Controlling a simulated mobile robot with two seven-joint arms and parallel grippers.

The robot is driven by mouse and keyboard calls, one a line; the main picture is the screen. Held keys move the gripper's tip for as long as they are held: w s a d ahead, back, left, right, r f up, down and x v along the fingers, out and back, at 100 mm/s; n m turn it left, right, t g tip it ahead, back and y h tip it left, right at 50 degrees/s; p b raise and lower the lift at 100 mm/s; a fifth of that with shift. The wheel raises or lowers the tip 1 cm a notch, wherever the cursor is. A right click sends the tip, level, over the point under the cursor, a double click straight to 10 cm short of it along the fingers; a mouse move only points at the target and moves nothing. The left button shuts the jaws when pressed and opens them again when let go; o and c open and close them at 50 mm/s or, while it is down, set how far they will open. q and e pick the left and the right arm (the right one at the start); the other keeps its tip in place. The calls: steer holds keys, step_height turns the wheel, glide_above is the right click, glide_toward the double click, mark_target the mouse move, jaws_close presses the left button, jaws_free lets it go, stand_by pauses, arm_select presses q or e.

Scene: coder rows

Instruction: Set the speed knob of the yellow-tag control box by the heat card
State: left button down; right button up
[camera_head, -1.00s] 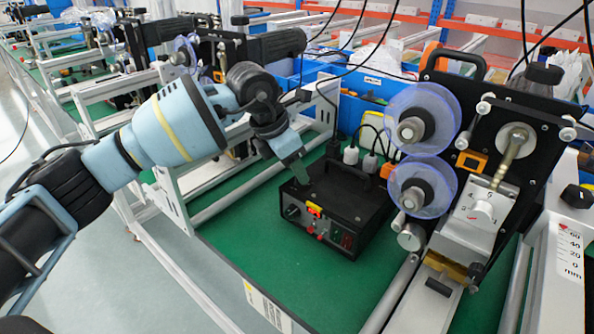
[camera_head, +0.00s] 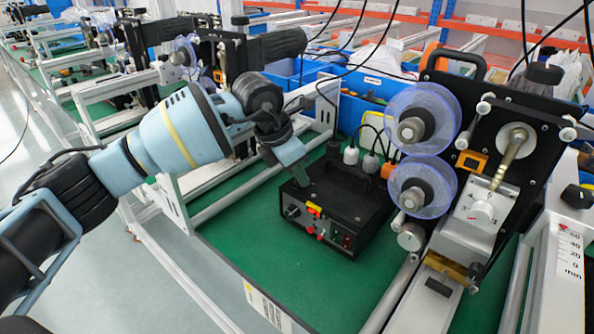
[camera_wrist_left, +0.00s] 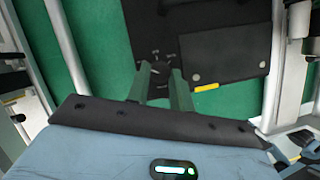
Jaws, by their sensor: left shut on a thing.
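I cannot pick out the heat card for certain. My right gripper is not in view.
A machine with two clear blue-rimmed reels (camera_head: 424,118) and a white dial plate (camera_head: 482,211) stands close right of the box. Plugs and cables (camera_head: 368,160) lie behind it. A blue bin (camera_head: 352,113) is farther back. Green surface in front is clear.

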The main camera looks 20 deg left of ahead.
arm_select(q)
steer(key=shift+w+m+h, duration=0.1)
steer(key=shift+m+h, duration=0.3)
steer(key=shift+m, duration=0.7)
steer(key=m+g, duration=0.1)
steer(key=m, duration=0.1)
steer(key=shift+w+a+m, duration=0.1)
steer(key=shift+m, duration=0.2)
steer(key=m+g, duration=0.1)
steer(key=m, duration=0.1)
steer(key=m+g+b, duration=0.1)
steer(key=m, duration=0.1)
steer(key=shift+w+f+m+h, duration=0.1)
steer(key=shift+w+m+h, duration=0.1)
steer(key=shift+m+h, duration=0.2)
steer(key=shift+m+g, duration=0.4)
steer(key=shift+m, duration=0.2)
steer(key=shift+m+b, duration=0.3)
steer(key=shift+b, duration=0.05)
steer(key=shift+m, duration=0.3)
steer(key=c, duration=1.2)
jaws_free()
steer(key=shift+c, duration=0.2)
